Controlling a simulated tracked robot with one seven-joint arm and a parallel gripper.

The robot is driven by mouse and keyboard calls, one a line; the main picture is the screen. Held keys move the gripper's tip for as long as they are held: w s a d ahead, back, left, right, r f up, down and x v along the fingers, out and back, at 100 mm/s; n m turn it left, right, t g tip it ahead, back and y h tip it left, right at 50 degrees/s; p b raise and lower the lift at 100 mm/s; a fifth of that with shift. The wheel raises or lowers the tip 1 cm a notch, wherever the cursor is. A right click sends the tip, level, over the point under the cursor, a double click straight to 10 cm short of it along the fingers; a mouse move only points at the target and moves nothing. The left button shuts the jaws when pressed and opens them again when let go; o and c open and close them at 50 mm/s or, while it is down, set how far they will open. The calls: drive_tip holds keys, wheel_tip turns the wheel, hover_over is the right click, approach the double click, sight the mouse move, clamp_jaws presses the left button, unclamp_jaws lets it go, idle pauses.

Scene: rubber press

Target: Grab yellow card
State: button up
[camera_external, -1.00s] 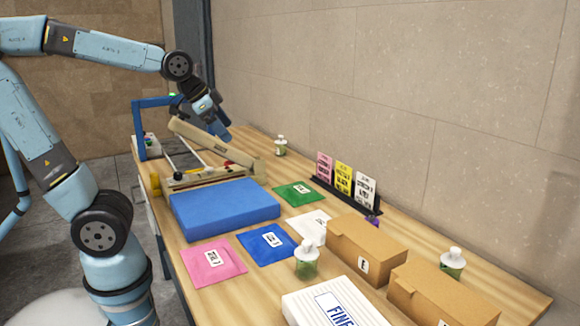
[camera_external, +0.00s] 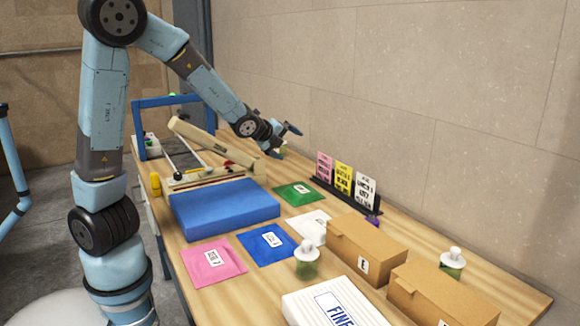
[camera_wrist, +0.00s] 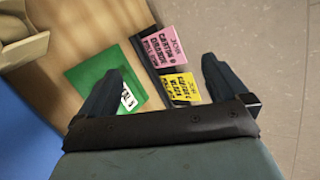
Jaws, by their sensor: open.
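The yellow card (camera_external: 343,177) stands in a dark holder (camera_external: 352,200) by the wall, between a pink card (camera_external: 324,166) and a white card (camera_external: 365,188). My gripper (camera_external: 289,138) is open and empty, up and to the left of the holder in the external view. In the wrist view the yellow card (camera_wrist: 181,87) shows between the open fingers, with the pink card (camera_wrist: 165,46) above it. The white card is hidden in the wrist view, likely behind my gripper (camera_wrist: 157,82).
A green packet (camera_external: 296,194) lies left of the holder; a cardboard box (camera_external: 366,250) stands in front of it. A blue block (camera_external: 223,207), pink packet (camera_external: 212,262) and blue packet (camera_external: 267,243) are nearer. The wall (camera_external: 430,120) rises close behind the cards.

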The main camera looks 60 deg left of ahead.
drive_tip(key=w+d+r+m+t+h, duration=0.35)
drive_tip(key=d+r+m+t, duration=0.35)
drive_tip(key=d+r+m, duration=0.65)
drive_tip(key=m, duration=0.3)
approach(343, 168)
drive_tip(key=shift+y, duration=0.35)
drive_tip(key=w, duration=1.2)
drive_tip(key=shift+d+f, duration=0.15)
drive_tip(key=shift+d, duration=0.15)
drive_tip(key=shift+c, duration=0.3)
drive_tip(key=c, duration=0.6)
